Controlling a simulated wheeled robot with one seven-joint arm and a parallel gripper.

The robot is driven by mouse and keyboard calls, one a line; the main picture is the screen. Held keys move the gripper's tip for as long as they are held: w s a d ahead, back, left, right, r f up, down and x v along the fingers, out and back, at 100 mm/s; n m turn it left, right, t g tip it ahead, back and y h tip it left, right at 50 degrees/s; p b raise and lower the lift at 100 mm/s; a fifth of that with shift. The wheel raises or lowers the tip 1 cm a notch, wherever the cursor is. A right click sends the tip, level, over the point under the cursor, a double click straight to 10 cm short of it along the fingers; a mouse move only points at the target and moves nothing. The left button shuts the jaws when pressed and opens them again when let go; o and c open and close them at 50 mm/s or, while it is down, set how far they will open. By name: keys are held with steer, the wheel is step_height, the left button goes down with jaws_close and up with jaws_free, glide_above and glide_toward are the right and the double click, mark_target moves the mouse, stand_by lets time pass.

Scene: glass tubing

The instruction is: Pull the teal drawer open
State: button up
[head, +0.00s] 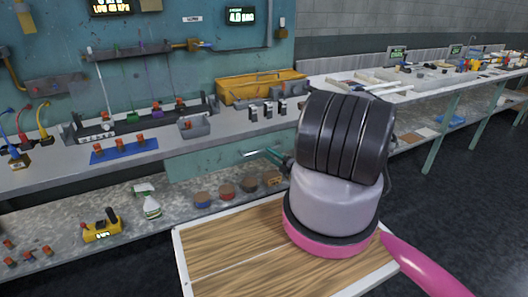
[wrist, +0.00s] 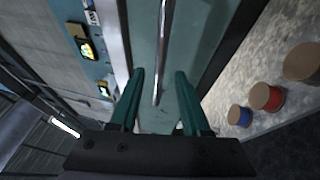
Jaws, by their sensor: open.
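The teal drawer (head: 200,167) is set under the workbench in the head view, and its front looks flush with the bench. In the wrist view the drawer front (wrist: 205,25) fills the middle, with a thin metal bar handle (wrist: 162,30) running down it. My gripper (wrist: 160,73) is open, with its two teal fingers on either side of the handle's line, neither seen touching it. In the head view my gripper (head: 272,155) is at the drawer's right part, partly hidden by my arm.
The workbench (head: 215,143) above carries a yellow tray (head: 262,88) and a blue mat (head: 124,149). Open floor lies to the right.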

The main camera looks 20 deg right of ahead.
mark_target(264, 150)
steer(key=shift+x, duration=2.15)
jaws_close()
